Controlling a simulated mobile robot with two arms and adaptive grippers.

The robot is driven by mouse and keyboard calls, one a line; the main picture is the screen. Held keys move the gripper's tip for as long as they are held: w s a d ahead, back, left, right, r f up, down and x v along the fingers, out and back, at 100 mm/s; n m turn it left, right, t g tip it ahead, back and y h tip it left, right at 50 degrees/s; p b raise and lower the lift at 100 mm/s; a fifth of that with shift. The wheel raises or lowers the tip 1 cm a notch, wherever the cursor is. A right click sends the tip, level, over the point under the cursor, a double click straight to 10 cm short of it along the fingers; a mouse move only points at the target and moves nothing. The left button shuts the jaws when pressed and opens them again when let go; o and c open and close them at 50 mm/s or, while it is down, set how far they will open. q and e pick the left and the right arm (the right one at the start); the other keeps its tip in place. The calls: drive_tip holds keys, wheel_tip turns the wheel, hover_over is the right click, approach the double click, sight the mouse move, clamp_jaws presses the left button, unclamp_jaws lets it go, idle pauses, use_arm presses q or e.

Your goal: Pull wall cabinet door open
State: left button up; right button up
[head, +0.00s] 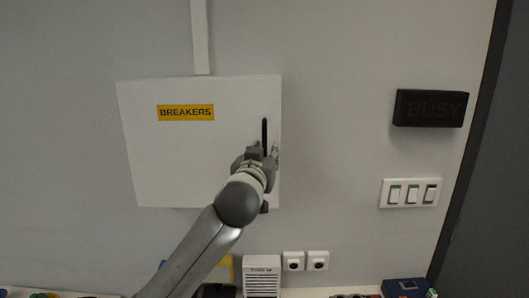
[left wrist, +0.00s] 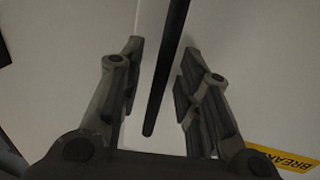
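The white wall cabinet (head: 165,155) hangs on the wall with a yellow BREAKERS label (head: 185,112); its door looks shut. A black vertical bar handle (head: 264,130) is near the door's right edge. My left gripper (head: 265,148) is at the handle, covering its lower part in the head view. In the left wrist view my left gripper (left wrist: 157,95) is open, with the black handle (left wrist: 165,75) between its two fingers and a gap on each side. The door face (left wrist: 240,50) is behind it, with part of the label (left wrist: 285,160) at lower right. My right gripper is not in view.
A dark BUSY sign (head: 431,108) and a panel of switches (head: 411,192) are on the wall to the right. Two sockets (head: 305,261) and a white vented box (head: 262,276) are below the cabinet. A conduit (head: 200,38) runs up from its top.

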use_arm(q)
drive_tip(key=shift+c, duration=0.5)
clamp_jaws()
